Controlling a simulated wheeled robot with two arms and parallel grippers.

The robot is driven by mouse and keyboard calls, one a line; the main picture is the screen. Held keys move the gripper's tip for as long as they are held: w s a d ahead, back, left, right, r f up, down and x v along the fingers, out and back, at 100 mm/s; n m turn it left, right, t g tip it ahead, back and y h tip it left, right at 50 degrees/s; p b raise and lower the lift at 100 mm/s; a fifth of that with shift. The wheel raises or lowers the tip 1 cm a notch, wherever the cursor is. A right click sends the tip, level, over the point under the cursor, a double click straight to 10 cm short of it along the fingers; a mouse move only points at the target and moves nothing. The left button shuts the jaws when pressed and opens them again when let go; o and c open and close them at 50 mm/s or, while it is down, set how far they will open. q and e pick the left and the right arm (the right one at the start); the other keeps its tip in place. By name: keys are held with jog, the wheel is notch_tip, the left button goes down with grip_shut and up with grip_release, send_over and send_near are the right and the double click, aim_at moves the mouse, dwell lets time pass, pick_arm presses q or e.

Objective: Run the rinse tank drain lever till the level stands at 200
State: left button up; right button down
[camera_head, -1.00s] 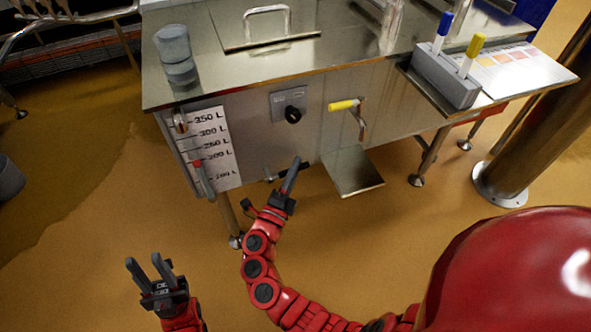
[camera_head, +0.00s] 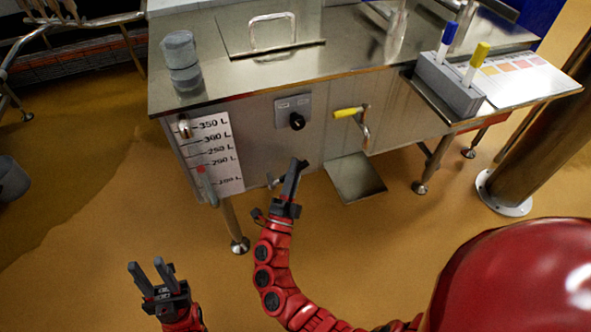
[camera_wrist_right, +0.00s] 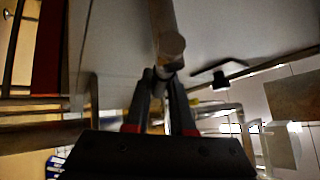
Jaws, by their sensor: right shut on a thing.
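The rinse tank (camera_head: 262,135) is a steel box with a white level scale (camera_head: 215,150) on its front left. A red float (camera_head: 201,169) in the gauge tube stands close to the 200 L mark, perhaps slightly below it. My right gripper (camera_head: 291,182) is low at the tank front. In the right wrist view its fingers (camera_wrist_right: 160,85) are shut on the end of a grey bar (camera_wrist_right: 170,42), seemingly the drain lever; in the head view the gripper largely hides it. My left gripper (camera_head: 153,276) is open and empty, well in front of the tank.
A yellow-handled crank (camera_head: 350,113) and a black knob (camera_head: 296,121) are on the tank front. A steel plate (camera_head: 356,180) sits below. A steel column (camera_head: 530,150) is at right.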

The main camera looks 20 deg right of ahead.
jog(key=c, duration=0.8)
grip_release()
jog(key=shift+o, duration=0.2)
jog(key=p+v, duration=0.1)
jog(key=v, duration=0.6)
jog(key=shift+s+a, duration=0.2)
jog(key=shift+f, duration=0.15)
